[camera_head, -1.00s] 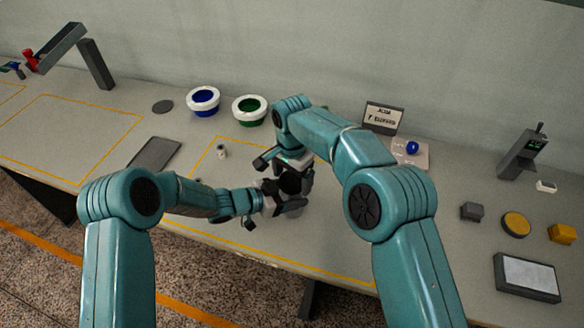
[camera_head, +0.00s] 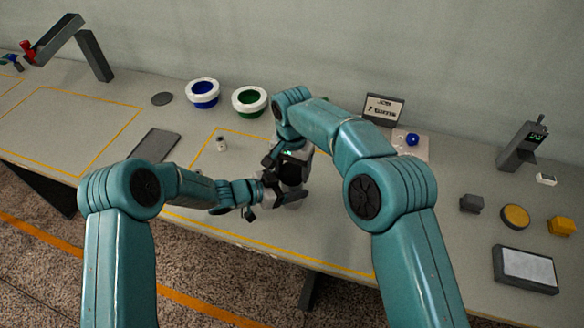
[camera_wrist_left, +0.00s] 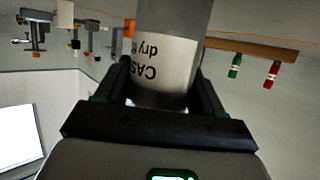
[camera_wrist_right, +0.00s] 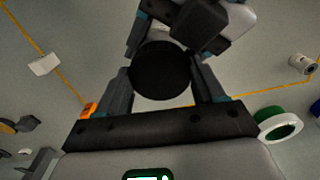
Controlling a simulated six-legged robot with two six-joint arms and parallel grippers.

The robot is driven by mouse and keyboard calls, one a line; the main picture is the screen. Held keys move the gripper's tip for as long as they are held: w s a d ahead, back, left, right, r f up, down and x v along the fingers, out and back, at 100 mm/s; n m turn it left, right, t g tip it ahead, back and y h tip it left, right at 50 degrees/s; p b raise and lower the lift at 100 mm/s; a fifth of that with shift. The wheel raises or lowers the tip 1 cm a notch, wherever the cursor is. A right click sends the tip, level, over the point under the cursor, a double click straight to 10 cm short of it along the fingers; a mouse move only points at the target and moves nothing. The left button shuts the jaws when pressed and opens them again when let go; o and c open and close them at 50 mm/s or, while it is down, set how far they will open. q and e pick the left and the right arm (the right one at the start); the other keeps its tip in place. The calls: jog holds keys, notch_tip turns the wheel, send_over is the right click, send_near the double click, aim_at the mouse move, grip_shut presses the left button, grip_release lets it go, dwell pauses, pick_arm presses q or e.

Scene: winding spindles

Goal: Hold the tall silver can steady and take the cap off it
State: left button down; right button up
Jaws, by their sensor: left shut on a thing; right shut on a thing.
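The tall silver can (camera_wrist_left: 172,18) with a pale printed label fills the middle of the left wrist view. My left gripper (camera_wrist_left: 163,82) is shut around its labelled part; in the head view this gripper (camera_head: 284,197) is low over the bench. The black round cap (camera_wrist_right: 161,71) shows end-on in the right wrist view, between the fingers of my right gripper (camera_wrist_right: 163,84), which is shut on it. The right gripper (camera_head: 290,160) is just above the left one in the head view. The two grippers largely hide the can and cap there. Whether the cap is seated on the can cannot be told.
A blue bowl (camera_head: 203,101) and a green bowl (camera_head: 249,109), both white-rimmed, stand behind. A small pale cylinder (camera_head: 221,144) stands left of the grippers. A dark flat plate (camera_head: 155,145) lies further left. Blocks and a framed panel (camera_head: 525,270) lie right.

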jog(key=o, duration=1.2)
jog(key=shift+c, duration=0.2)
